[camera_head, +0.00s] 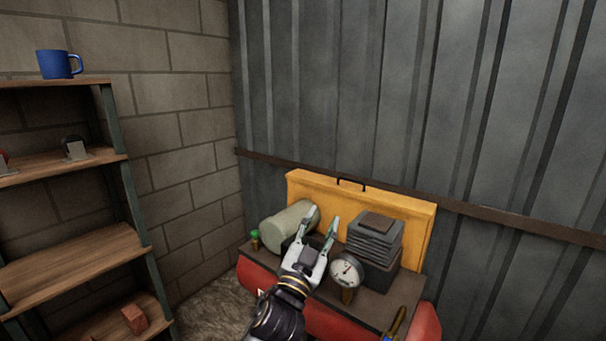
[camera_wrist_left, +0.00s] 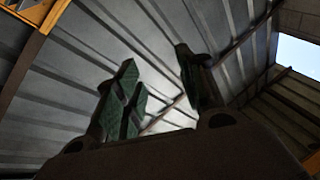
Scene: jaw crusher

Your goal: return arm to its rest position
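My left gripper (camera_head: 322,227) is in the middle of the head view, in front of the yellow panel of a red and dark machine. Its two fingers point up and stand apart with nothing between them. The left gripper and forearm hide part of the machine's top. My right gripper is not in the head view.
The machine carries a pale cylinder (camera_head: 285,226), a dial gauge (camera_head: 345,271) and a dark finned block (camera_head: 375,238) close around the gripper. Its yellow panel (camera_head: 415,212) stands behind. Wooden shelves (camera_head: 70,270) with a blue mug (camera_head: 58,64) stand at left.

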